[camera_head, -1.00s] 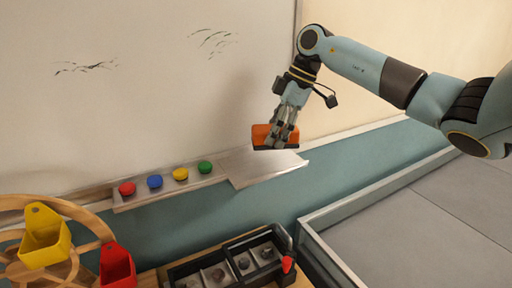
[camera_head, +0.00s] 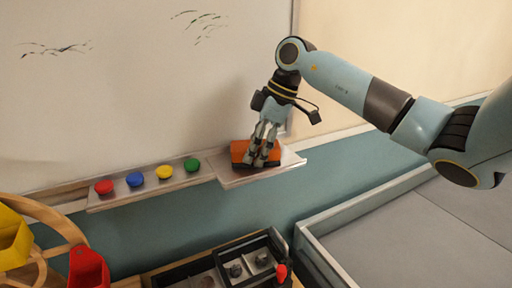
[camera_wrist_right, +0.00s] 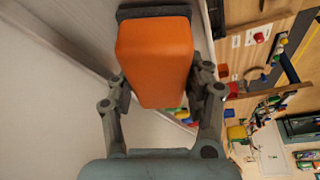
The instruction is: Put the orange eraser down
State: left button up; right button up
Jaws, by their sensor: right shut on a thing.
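The orange eraser (camera_head: 240,152) has an orange body and a dark pad. In the head view it is at the wider right end of the metal ledge (camera_head: 232,181) below the whiteboard. It seems to rest on the ledge or sit just above it; I cannot tell which. My right gripper (camera_head: 262,157) is shut on the eraser from above, fingers on both sides. In the right wrist view the eraser (camera_wrist_right: 155,58) fills the space between the fingers, dark pad at the far end. My left gripper is not in view.
Red, blue, yellow and green round magnets (camera_head: 164,172) line the ledge to the left. The whiteboard (camera_head: 130,90) with black marks stands behind. A dark compartment tray (camera_head: 210,268) is below, a red bin (camera_head: 88,268) at lower left. A grey framed surface (camera_head: 420,235) lies at right.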

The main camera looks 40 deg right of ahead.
jog(key=o, duration=0.9)
jog(key=shift+d+f, duration=0.15)
jog(key=shift+d, duration=0.15)
jog(key=shift+o, duration=0.6)
jog(key=shift+a, duration=0.1)
jog(key=shift+r, duration=0.35)
jog(key=b+v, duration=0.2)
jog(key=v, duration=0.9)
jog(key=shift+s+f+b, duration=0.1)
jog(key=shift+f+b, duration=0.05)
jog(key=shift+b, duration=0.15)
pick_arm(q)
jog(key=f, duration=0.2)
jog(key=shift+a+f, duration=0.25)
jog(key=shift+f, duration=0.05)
pick_arm(e)
jog(key=shift+s+d+r, duration=0.1)
jog(key=shift+d+r, duration=0.1)
jog(key=shift+r, duration=0.3)
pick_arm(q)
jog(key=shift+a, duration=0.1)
pick_arm(e)
jog(key=shift+f, duration=0.15)
